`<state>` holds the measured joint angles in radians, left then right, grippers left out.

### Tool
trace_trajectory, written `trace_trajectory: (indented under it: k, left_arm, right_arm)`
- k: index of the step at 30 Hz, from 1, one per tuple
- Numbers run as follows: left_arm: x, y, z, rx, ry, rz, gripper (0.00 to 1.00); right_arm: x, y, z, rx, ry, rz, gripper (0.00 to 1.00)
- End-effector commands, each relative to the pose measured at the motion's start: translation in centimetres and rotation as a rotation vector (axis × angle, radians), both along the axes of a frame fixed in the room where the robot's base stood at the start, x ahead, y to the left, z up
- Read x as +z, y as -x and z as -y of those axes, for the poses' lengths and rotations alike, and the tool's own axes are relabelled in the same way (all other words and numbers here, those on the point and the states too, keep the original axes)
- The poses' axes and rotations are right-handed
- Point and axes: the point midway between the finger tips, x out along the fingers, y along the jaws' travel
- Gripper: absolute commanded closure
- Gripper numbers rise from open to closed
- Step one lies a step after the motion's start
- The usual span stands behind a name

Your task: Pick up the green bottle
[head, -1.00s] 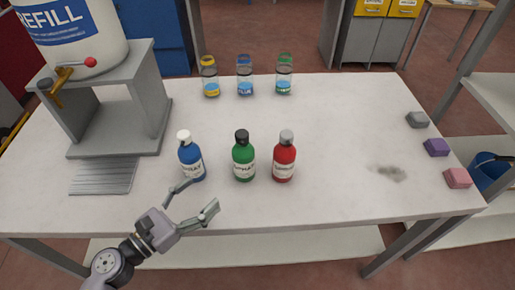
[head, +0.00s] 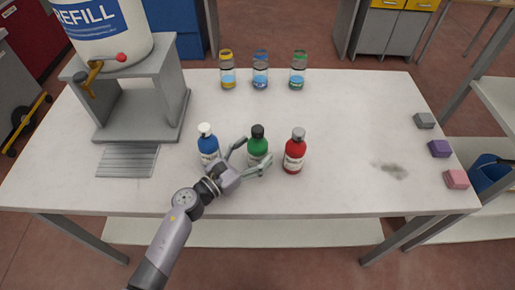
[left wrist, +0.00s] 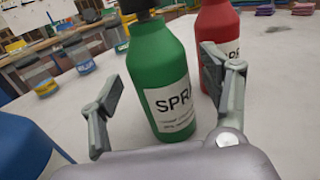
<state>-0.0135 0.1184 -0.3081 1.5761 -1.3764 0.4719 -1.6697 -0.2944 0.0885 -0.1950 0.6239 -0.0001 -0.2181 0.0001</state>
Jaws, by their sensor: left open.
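The green bottle (head: 258,143) stands upright on the table, with a black cap and a white label. It stands between a blue bottle (head: 208,146) with a white cap and a red bottle (head: 294,153) with a grey cap. My left gripper (head: 252,158) is open, with its fingers on either side of the green bottle's lower part. In the left wrist view the green bottle (left wrist: 160,72) rises between the two spread fingers, with a gap on the left side. The red bottle (left wrist: 216,30) is close behind the right finger. My right gripper is not in view.
Three small jars (head: 260,72) stand at the table's back. A refill container (head: 103,30) sits on a grey stand (head: 140,118) at the left. Small grey, purple and pink blocks (head: 440,149) lie at the right edge. The table (head: 340,110) is clear right of centre except for a dark smudge.

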Motion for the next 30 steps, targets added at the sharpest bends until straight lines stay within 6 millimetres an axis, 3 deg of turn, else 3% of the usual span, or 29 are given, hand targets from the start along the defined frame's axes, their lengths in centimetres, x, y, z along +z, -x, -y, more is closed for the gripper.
trace_trajectory:
  k: [4, 12, 30]
  left_arm:
    - [0.1, -1.2, 1.1, 0.000, 0.001, -0.001, 0.29]
    - [-0.1, -1.4, 1.3, 0.000, -0.001, 0.000, 0.29]
    - [-0.1, -1.3, 1.2, 0.001, -0.001, -0.001, 0.68]
  right_arm:
    - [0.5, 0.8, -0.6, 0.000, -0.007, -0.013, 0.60]
    - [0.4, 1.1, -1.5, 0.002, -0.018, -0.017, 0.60]
    - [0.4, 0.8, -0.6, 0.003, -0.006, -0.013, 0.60]
